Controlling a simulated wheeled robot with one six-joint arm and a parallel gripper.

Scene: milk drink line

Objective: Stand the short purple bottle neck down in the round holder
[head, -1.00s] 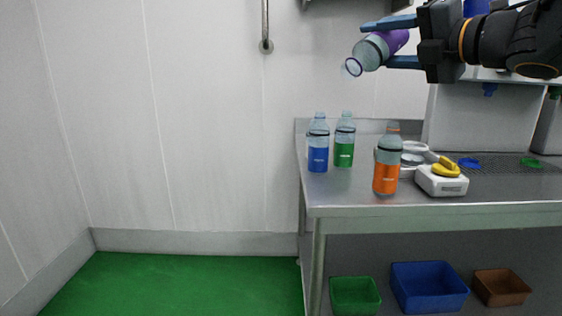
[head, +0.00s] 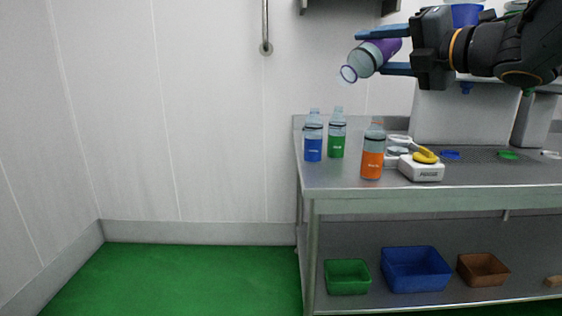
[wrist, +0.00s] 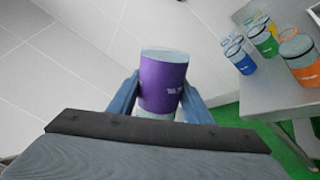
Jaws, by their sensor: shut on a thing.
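The short purple bottle (head: 363,61) is clear with a purple label. It is held high above the bench in the head view, tilted, with its open neck pointing down and to the left. My gripper (head: 376,52) is shut on it, one blue finger on each side of the label. In the wrist view the purple label (wrist: 163,85) sits between the fingers, and the neck is hidden. A pale round ring-like piece (head: 397,151), perhaps the round holder, stands on the bench behind the orange bottle, partly hidden. I cannot tell its exact shape.
Blue (head: 313,148), green (head: 336,145) and orange (head: 372,165) labelled bottles stand near the left end of the steel bench (head: 335,186). A white device (head: 421,172) with a yellow piece stands beside the orange bottle. Green, blue and brown bins are on the lower shelf.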

